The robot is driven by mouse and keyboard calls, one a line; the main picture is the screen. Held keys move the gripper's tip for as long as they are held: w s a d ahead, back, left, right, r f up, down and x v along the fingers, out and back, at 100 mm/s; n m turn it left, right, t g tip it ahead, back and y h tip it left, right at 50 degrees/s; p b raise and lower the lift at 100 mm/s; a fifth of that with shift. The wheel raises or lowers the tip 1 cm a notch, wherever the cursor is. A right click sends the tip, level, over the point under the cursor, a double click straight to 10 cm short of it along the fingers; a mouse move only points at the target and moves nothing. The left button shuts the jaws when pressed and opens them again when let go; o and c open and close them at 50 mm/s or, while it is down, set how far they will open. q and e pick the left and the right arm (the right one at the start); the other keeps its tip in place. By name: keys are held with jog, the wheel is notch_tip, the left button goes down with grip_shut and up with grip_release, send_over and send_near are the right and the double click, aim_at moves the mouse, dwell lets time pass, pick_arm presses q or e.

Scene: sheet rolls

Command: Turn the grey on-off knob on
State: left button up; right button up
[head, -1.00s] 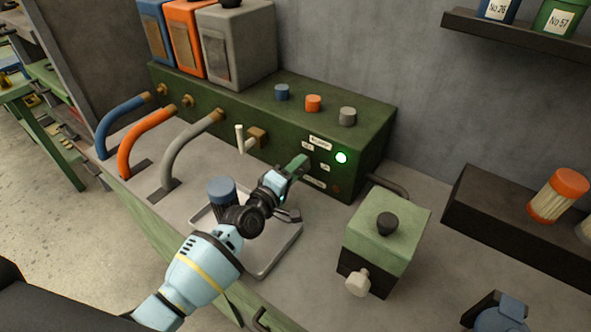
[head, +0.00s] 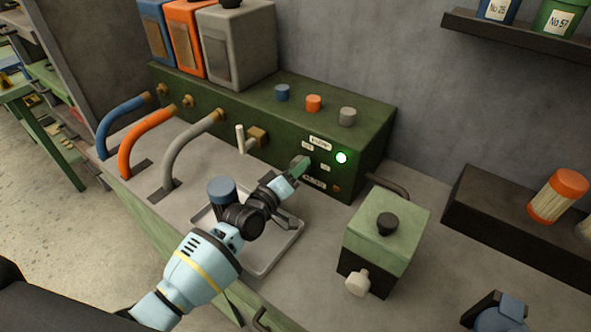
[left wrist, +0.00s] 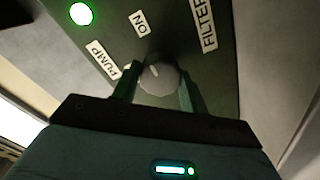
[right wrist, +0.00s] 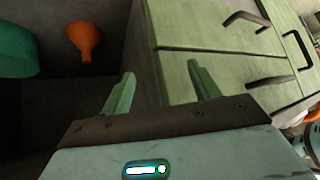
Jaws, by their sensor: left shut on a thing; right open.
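The grey on-off knob (left wrist: 160,78) sits on the front of the green control box (head: 372,150). In the left wrist view a light mark on the knob points up towards the ON label (left wrist: 140,23). My left gripper (head: 298,170) is shut on the knob, one finger on each side; it also shows in the left wrist view (left wrist: 157,90). A green lamp (head: 341,158) beside the labels is lit. My right gripper (right wrist: 160,88) is open and empty, in front of green drawers in the right wrist view.
A metal tray (head: 285,247) lies below my left arm, with a blue-topped thing (head: 222,190) by it. A green-topped box (head: 388,225) stands to the right. Blue, orange and grey pipes (head: 195,140) and a white-handled lever (head: 241,140) are to the left.

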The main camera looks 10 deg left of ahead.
pick_arm(q)
jog(key=o, duration=1)
jog(key=shift+s, duration=0.1)
jog(key=shift+v, duration=3.8)
jog(key=shift+s, duration=0.1)
